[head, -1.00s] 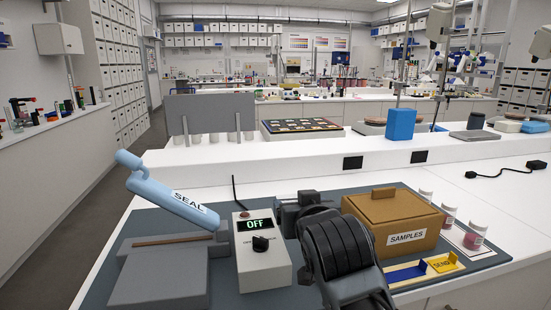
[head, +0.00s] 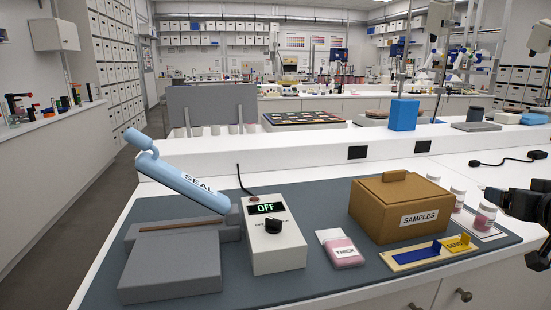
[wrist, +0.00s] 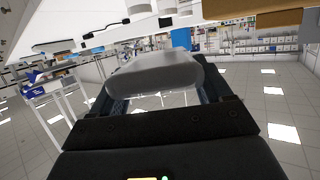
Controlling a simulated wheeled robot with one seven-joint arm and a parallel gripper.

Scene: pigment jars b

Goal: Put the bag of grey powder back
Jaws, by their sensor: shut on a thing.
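My gripper (head: 530,203) is at the right edge of the head view, partly cut off, off to the right of the dark mat. In the wrist view my gripper (wrist: 158,92) is shut on a pale grey bag (wrist: 155,72), which lies across between the fingers. The bag is held in the air, with floor and distant furniture behind it; no label on it can be read. In the head view the held bag cannot be made out.
On the mat (head: 310,284) are a sealer (head: 180,270) with its blue lever (head: 178,180) raised, a control box (head: 275,250) reading OFF, a pink bag (head: 341,250) labelled THICK, a SAMPLES box (head: 400,208) and a gauge (head: 425,254). Pink jars (head: 484,216) stand near my gripper.

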